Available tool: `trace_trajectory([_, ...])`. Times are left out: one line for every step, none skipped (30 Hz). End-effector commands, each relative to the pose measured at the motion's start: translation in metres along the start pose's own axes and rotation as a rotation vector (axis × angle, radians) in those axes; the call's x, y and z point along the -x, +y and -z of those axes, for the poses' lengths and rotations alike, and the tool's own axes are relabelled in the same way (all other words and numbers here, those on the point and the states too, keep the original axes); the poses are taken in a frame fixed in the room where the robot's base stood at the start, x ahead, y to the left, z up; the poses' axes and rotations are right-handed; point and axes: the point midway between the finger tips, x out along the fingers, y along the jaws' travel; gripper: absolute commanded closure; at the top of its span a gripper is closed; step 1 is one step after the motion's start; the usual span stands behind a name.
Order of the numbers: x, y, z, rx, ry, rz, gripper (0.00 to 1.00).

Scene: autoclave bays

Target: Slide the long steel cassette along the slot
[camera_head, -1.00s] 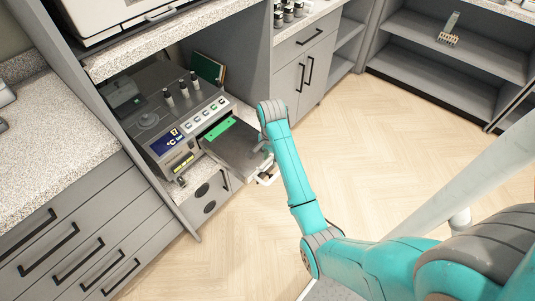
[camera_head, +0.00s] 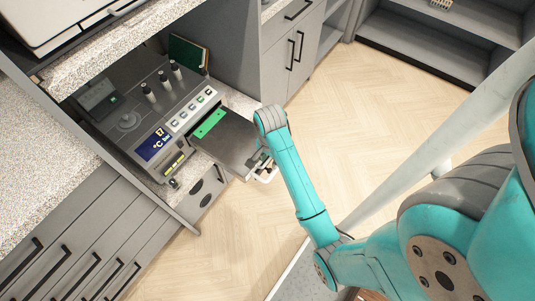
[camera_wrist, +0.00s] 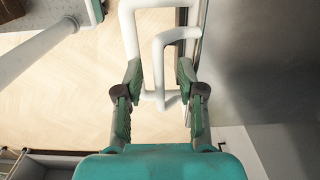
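The long steel cassette (camera_head: 230,143) is a flat grey tray. It sticks out of the slot in the front of the autoclave unit (camera_head: 150,125), with a green strip (camera_head: 210,123) near the slot. A white handle (camera_head: 267,174) is at its outer end. My gripper (camera_head: 262,163) is at that end, partly hidden by my arm in the head view. In the wrist view my gripper (camera_wrist: 160,75) is open, its fingers on either side of the white handle (camera_wrist: 158,60), with gaps visible. The cassette's grey surface (camera_wrist: 255,65) fills the right side there.
The unit stands in a bay under a speckled counter (camera_head: 120,50). A green book or panel (camera_head: 188,53) leans behind it. Drawers (camera_head: 75,245) are at lower left, and open shelves (camera_head: 415,45) at the back right. The wooden floor (camera_head: 340,100) is clear.

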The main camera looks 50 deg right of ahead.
Motion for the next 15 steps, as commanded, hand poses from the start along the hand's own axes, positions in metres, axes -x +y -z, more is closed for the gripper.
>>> trace_trajectory([-0.0004,0.0004,-0.0004,0.0,0.0,0.0,0.61])
trace_trajectory([-0.0005,0.0005,-0.0004,0.0,0.0,0.0,0.61])
trace_trajectory([-0.0005,0.0005,-0.0004,0.0,0.0,0.0,0.61])
trace_trajectory([-0.0005,0.0004,-0.0004,0.0,0.0,0.0,0.61])
trace_trajectory([-0.0005,0.0004,-0.0004,0.0,0.0,0.0,0.61])
trace_trajectory([-0.0005,0.0003,-0.0004,0.0,0.0,0.0,0.61])
trace_trajectory([-0.0005,0.0003,-0.0003,0.0,0.0,0.0,0.61])
trace_trajectory([-0.0005,0.0003,-0.0003,0.0,0.0,0.0,0.66])
trace_trajectory([-0.0005,0.0003,-0.0003,0.0,0.0,0.0,0.76])
trace_trajectory([-0.0005,0.0003,-0.0003,0.0,0.0,0.0,0.84])
trace_trajectory([-0.0004,0.0003,-0.0003,0.0,0.0,0.0,0.91])
trace_trajectory([-0.0004,0.0003,-0.0003,0.0,0.0,0.0,1.0])
trace_trajectory([-0.0004,0.0003,-0.0003,0.0,0.0,0.0,1.0])
trace_trajectory([-0.0004,0.0002,-0.0003,0.0,0.0,0.0,1.0])
trace_trajectory([-0.0004,0.0003,-0.0003,0.0,0.0,0.0,1.0])
